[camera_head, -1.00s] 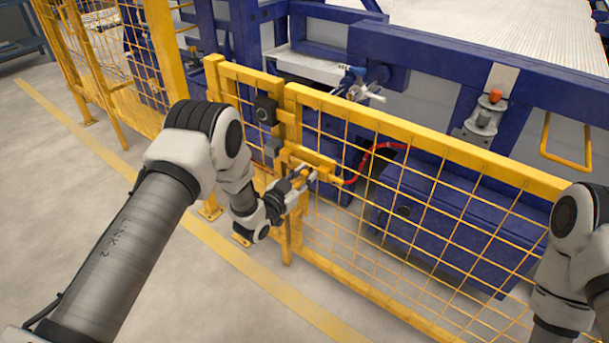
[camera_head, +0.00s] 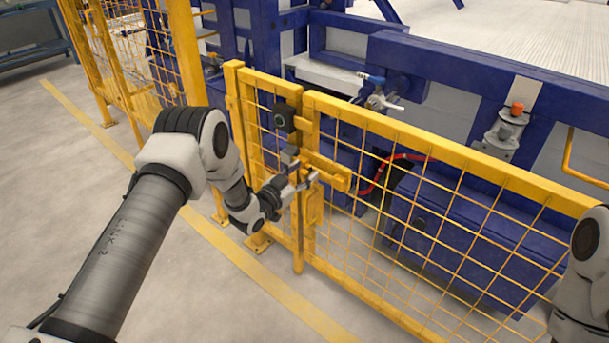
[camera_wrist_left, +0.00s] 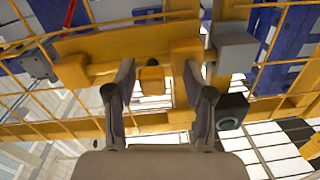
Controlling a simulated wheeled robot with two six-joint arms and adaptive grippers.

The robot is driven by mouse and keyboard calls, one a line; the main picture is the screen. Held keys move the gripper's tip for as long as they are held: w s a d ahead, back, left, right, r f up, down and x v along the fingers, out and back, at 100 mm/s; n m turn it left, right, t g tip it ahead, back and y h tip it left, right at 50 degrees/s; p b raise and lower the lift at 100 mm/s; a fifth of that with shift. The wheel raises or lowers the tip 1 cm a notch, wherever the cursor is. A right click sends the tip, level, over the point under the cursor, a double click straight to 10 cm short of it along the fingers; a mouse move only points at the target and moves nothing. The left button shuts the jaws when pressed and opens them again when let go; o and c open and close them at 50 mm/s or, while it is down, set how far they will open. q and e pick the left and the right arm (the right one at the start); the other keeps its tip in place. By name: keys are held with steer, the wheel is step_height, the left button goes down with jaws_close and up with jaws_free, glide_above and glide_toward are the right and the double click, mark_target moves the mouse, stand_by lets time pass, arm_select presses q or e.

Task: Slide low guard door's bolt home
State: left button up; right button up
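The low guard door (camera_head: 440,190) is a yellow mesh panel with a yellow bolt assembly (camera_head: 333,172) at its upper left corner. The bolt assembly also shows across the left wrist view (camera_wrist_left: 120,42), with a small yellow knob (camera_wrist_left: 151,80) below its bar. My left gripper (camera_head: 304,183) is just in front of the bolt assembly. In the left wrist view my left gripper (camera_wrist_left: 160,85) has its fingers apart, one on each side of the knob, with gaps visible. A grey block (camera_wrist_left: 236,52) sits beside the bar. My right gripper is out of view.
A yellow post and fixed mesh panel (camera_head: 236,110) stand left of the door, with a dark box (camera_head: 284,118) at the top of the gap. Blue machinery (camera_head: 450,235) and a red hose (camera_head: 378,172) are behind the mesh. Open floor (camera_head: 60,170) lies on the left.

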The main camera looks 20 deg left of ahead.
arm_select(q)
steer(key=shift+s, duration=0.15)
steer(key=v, duration=1.1)
steer(key=shift+s, duration=0.35)
steer(key=shift+a, duration=0.15)
